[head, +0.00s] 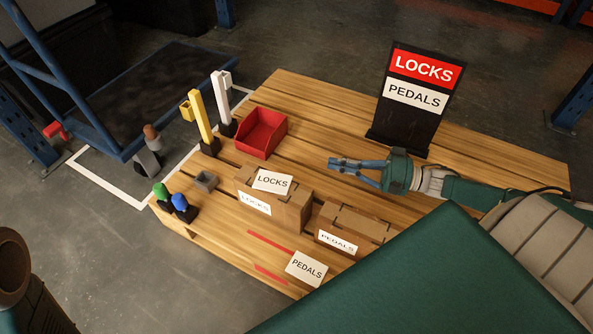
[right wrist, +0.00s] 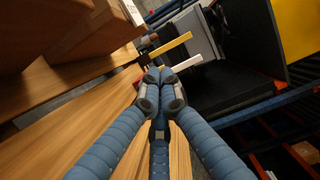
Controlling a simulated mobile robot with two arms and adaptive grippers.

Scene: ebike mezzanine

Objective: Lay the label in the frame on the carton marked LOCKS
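The carton marked LOCKS (head: 294,211) stands on the wooden table, with a white LOCKS label on its front. A loose white LOCKS label (head: 272,182) lies on top of this carton, looking turned a little against its edges. The frame is too small to make out, so I cannot tell whether the label sits inside it. My right gripper (head: 332,163) is to the right of this carton, apart from it. Its blue fingers meet at the tips in the right wrist view (right wrist: 159,77), with nothing held. My left gripper is not in view.
A carton marked PEDALS (head: 358,221) stands to the right, with a loose PEDALS label (head: 306,268) in front. A LOCKS/PEDALS sign (head: 411,122) stands behind my right gripper. A red bin (head: 262,133), yellow post (head: 201,117) and white post (head: 222,96) stand at the back left.

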